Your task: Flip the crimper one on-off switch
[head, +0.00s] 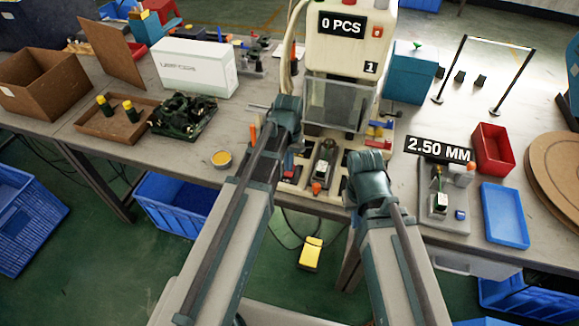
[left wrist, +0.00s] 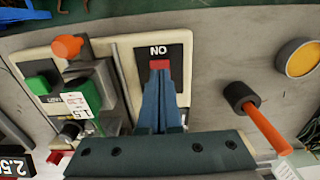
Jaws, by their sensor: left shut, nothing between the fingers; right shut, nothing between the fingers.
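Crimper one (head: 352,40) is the tall cream machine with a "0 PCS" sign and a label 1, at the middle of the bench. Its on-off switch is a small red rocker (left wrist: 160,64) on a black plate marked ON, which appears upside down in the left wrist view. My left gripper (left wrist: 162,78) is shut and empty, its fingertips right at the red rocker; contact is unclear. They cover the rocker's near part. In the head view my left arm reaches the crimper's left side. My right gripper (head: 370,172) is shut and empty in front of the crimper's right side.
An orange-handled tool (left wrist: 268,128) in a black holder and a yellow-topped tin (left wrist: 298,57) lie beside the switch plate. A gauge stand (head: 438,200) under a "2.50 MM" sign, a blue tray (head: 505,216) and a red bin (head: 493,148) stand to the right.

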